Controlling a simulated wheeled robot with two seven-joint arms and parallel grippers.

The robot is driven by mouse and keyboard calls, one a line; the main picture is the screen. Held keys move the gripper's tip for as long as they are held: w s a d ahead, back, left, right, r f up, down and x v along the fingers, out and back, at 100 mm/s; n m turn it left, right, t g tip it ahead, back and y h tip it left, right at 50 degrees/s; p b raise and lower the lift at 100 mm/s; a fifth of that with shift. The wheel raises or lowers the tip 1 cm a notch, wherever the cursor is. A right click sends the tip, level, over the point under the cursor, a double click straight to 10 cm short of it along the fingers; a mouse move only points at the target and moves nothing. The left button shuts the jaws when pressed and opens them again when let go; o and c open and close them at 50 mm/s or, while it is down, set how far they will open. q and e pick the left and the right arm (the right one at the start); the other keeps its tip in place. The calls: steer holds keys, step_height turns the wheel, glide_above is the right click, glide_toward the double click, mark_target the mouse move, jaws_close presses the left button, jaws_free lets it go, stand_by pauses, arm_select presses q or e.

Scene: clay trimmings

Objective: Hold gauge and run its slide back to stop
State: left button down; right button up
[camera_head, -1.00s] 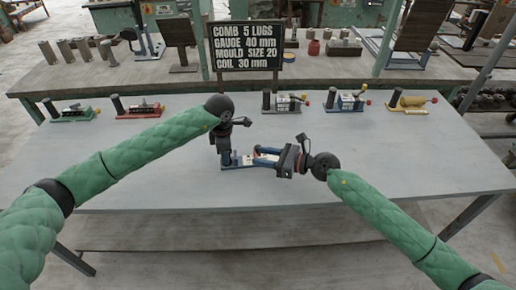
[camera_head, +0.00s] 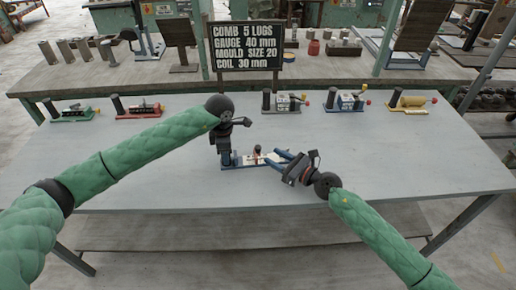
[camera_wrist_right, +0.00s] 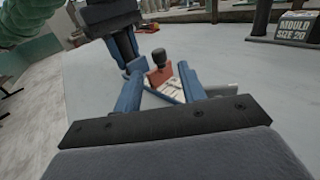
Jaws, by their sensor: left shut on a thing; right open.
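The gauge (camera_head: 245,164) lies on the grey table, a small blue-edged tool with a pale top plate. My left gripper (camera_head: 226,159) is shut at the gauge's left end and hides that end. A slide with a dark knob and reddish block (camera_head: 257,153) stands near the middle of the gauge; it also shows in the right wrist view (camera_wrist_right: 160,76). My right gripper (camera_head: 280,157) is open and empty at the gauge's right end, its blue fingers spread. In the right wrist view its fingers (camera_wrist_right: 158,88) appear on either side of the slide; contact cannot be told.
Similar tools stand along the table's back edge, including a green one (camera_head: 70,114), a red one (camera_head: 140,110) and a yellow one (camera_head: 408,105). A black sign (camera_head: 246,46) stands behind, reading "GAUGE 40 mm" among other lines. The table front is clear.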

mark_target(258, 146)
steer(key=x, duration=0.7)
steer(key=shift+w+a, duration=0.25)
steer(key=shift+a, duration=0.1)
steer(key=shift+c, duration=0.2)
